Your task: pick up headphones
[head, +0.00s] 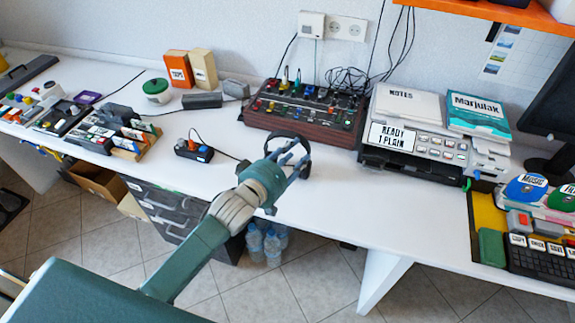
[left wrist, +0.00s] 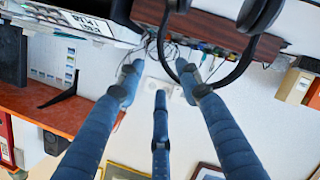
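The black headphones show as a dark arc (head: 290,136) on the white desk in front of the red-brown control box in the head view. In the left wrist view their curved headband (left wrist: 241,66) and dark ear cups are at the top, right of centre. My left gripper (head: 292,160) is at the headphones and covers part of them. In the left wrist view its blue fingers (left wrist: 162,82) are spread apart, with the right finger overlapping the headband. I cannot tell whether it touches. Nothing is visibly clamped between the fingers. My right gripper is not in view.
The control box (head: 305,118) with knobs stands just behind. A small box with buttons (head: 194,150) and cable lies to the left. A printer (head: 420,147) stands to the right. The white desk (head: 340,205) is clear near its front edge.

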